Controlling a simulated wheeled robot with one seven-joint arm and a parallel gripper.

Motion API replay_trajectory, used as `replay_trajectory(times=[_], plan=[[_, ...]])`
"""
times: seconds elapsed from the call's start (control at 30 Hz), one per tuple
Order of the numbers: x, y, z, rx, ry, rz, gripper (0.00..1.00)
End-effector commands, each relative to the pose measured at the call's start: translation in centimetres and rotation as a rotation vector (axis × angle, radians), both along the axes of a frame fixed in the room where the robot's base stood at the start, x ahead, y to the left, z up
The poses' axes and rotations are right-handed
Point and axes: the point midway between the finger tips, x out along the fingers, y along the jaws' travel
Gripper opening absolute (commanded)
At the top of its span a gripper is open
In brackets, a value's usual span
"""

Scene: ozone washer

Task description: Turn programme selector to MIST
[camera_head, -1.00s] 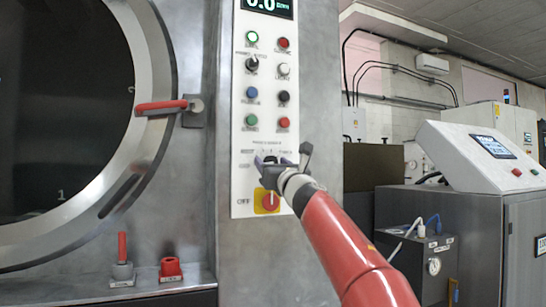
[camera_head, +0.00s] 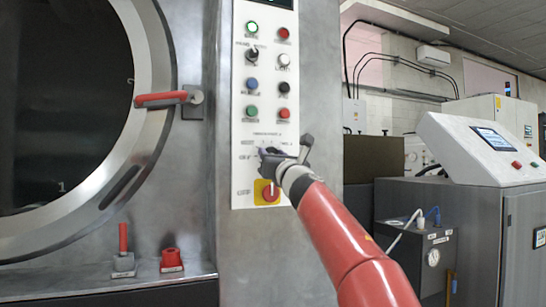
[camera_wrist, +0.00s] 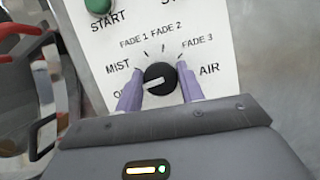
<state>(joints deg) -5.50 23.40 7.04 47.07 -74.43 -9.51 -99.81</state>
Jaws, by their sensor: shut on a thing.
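The programme selector (camera_wrist: 160,77) is a round black knob with a white pointer mark on the white panel. In the wrist view its mark points left and slightly down, toward the partly hidden label beginning with O, below the MIST label (camera_wrist: 118,68). FADE 1, FADE 2, FADE 3 and AIR run clockwise around it. My gripper (camera_wrist: 158,80) is shut on the knob, with one pale purple finger on its left and one on its right. In the head view my gripper (camera_head: 272,153) reaches the lower part of the panel and mostly hides the selector.
A red OFF switch (camera_head: 270,193) on a yellow plate sits just below my gripper. Rows of coloured buttons (camera_head: 268,90) are above. A red door handle (camera_head: 165,99) juts out at the left. A grey console (camera_head: 480,160) stands at the right.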

Motion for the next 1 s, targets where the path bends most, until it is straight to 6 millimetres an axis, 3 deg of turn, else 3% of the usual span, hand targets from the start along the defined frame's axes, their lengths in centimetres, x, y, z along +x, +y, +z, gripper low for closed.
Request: replay_trajectory(times=[0.6,1.0], plan=[[-0.1,0.12,0.2,0.42,0.175,0.0,0.15],[-0.09,0.09,0.14,0.555,0.231,0.0,0.15]])
